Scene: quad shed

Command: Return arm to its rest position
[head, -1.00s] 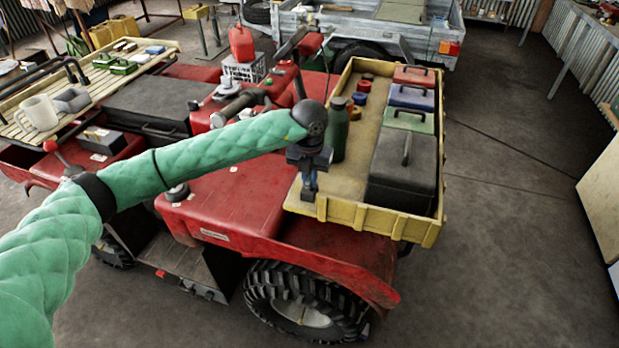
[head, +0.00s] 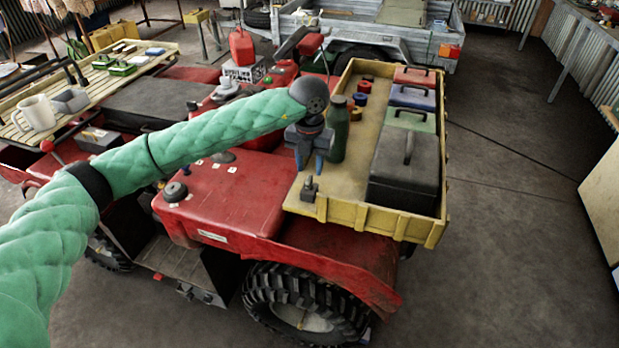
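My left arm, in a green quilted sleeve, reaches in from the left over the red quad. My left gripper (head: 309,164) points down above the near left corner of the yellow tray (head: 375,222). Its two blue fingers are apart, with nothing between them. A small dark grey piece (head: 309,188) stands on the tray just below the fingertips, apart from them. My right gripper is not in view.
A green bottle (head: 338,132) stands close to the right of the gripper. The tray also holds a black case (head: 402,178), smaller coloured boxes and several round pieces. A slatted rack (head: 75,110) with a mug (head: 36,112) is at left. Floor at right is clear.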

